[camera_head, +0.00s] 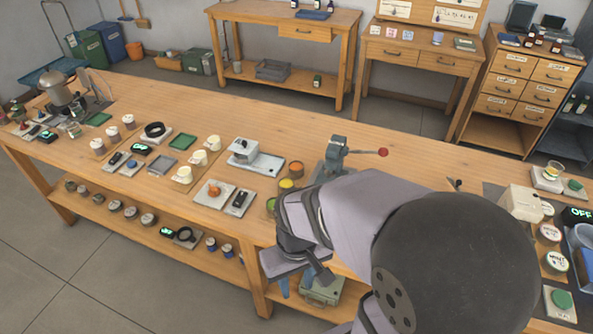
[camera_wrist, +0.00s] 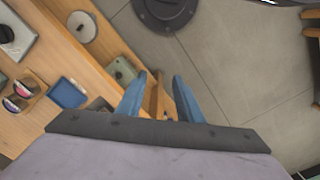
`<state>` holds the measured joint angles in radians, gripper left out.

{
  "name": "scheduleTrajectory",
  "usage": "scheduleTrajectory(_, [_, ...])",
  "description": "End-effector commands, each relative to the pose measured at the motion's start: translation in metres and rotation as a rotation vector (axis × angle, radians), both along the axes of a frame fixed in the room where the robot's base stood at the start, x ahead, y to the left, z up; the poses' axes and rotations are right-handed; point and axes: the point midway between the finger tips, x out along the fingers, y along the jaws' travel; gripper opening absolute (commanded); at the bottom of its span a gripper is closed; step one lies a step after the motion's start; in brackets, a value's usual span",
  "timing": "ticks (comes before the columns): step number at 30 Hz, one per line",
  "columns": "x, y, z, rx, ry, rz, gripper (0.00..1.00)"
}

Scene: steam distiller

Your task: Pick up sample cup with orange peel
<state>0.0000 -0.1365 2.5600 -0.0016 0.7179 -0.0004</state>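Small cups with coloured contents stand together near the table's front middle: one orange (camera_head: 296,168), one yellow (camera_head: 287,184) and one green (camera_head: 271,203), partly hidden by my arm. The orange one may be the sample cup with orange peel; its contents are too small to tell. My gripper (camera_head: 295,285) hangs in front of the table's front edge, apart from the cups. In the wrist view my gripper (camera_wrist: 158,82) has its two blue fingers apart with nothing held between them. The orange cup is not clearly visible in the wrist view.
A grey press with a red-knobbed lever (camera_head: 338,152) stands just right of the cups. A small grey machine (camera_head: 243,150) and a tray with an orange object (camera_head: 214,189) stand to the left. A green box (camera_head: 322,290) is below the tabletop. Bare tabletop lies behind the press.

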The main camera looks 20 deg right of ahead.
Motion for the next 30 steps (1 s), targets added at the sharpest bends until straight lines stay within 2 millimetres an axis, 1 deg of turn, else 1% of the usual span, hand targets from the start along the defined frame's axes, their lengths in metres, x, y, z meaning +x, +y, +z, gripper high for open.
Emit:
scheduleTrajectory(1, [0.0,0.0,0.0,0.0,0.0,0.0,0.46])
scheduleTrajectory(3, [0.0,0.0,0.0,0.0,0.0,0.0,0.61])
scheduleTrajectory(12, [0.001,0.0,0.0,0.001,-0.002,-0.001,0.61])
scheduleTrajectory(14, [0.005,0.0,-0.002,0.002,-0.011,-0.003,0.61])
scheduleTrajectory(17, [0.022,0.001,-0.007,0.01,-0.05,-0.015,0.61])
scheduleTrajectory(20, [0.054,0.0,-0.017,0.019,-0.126,-0.036,0.61])
scheduleTrajectory(23, [0.1,-0.004,-0.029,0.028,-0.238,-0.072,0.61])
scheduleTrajectory(24, [0.121,-0.007,-0.035,0.03,-0.291,-0.09,0.61])
scheduleTrajectory(26, [0.155,-0.013,-0.042,0.027,-0.377,-0.118,0.61])
scheduleTrajectory(27, [0.176,-0.019,-0.048,0.022,-0.436,-0.138,0.61])
scheduleTrajectory(29, [0.208,-0.03,-0.054,0.01,-0.526,-0.17,0.61])
scheduleTrajectory(30, [0.228,-0.038,-0.058,-0.001,-0.586,-0.191,0.61])
